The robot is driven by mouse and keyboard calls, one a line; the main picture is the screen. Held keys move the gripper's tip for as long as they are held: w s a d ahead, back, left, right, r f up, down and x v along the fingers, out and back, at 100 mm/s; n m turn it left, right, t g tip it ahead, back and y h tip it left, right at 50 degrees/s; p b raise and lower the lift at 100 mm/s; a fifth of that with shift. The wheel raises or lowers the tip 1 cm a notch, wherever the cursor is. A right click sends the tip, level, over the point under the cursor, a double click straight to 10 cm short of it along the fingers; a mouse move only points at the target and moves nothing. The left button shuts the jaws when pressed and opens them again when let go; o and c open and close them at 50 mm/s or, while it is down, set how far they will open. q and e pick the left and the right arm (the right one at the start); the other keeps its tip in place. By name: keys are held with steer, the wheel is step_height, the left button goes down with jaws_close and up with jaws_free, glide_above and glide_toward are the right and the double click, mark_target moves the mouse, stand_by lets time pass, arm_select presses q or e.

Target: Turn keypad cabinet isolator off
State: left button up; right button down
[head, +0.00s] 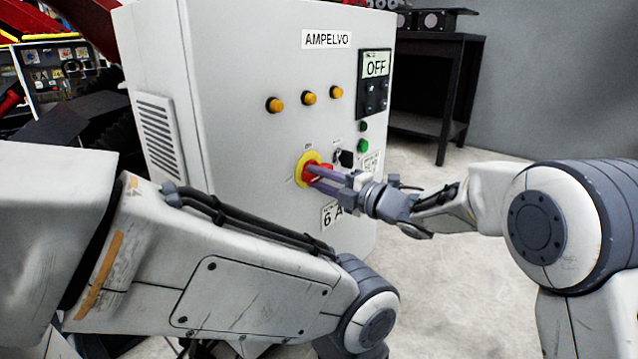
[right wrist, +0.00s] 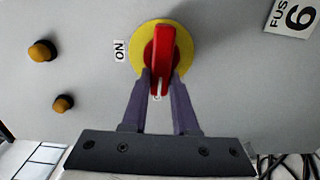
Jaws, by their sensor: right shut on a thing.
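The keypad cabinet (head: 235,60) is a pale grey box labelled AMPELVO. Its isolator is a red handle (head: 318,168) on a round yellow plate (head: 301,168), low on the front face. My right gripper (head: 322,176) is shut on the red handle. In the right wrist view, the purple fingers (right wrist: 160,88) are on both sides of the lower end of the handle (right wrist: 161,62). The handle stands upright there, at about a right angle to the direction of the ON label (right wrist: 120,51). Another label is mostly hidden between the fingers. My left gripper is not in view.
The keypad display (head: 376,65) reads OFF. Several amber buttons (head: 308,98) and two green ones (head: 362,146) are near the isolator. A fuse label (head: 332,215) sits below. A dark table (head: 440,90) stands behind at right. My left arm crosses the foreground.

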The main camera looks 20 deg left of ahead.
steer(key=shift+f, duration=0.1)
stand_by(0.4)
steer(key=c, duration=0.7)
jaws_free()
steer(key=shift+s+d, duration=0.1)
steer(key=shift+d, duration=0.2)
steer(key=shift+p+v, duration=1.9)
steer(key=shift+v, duration=3)
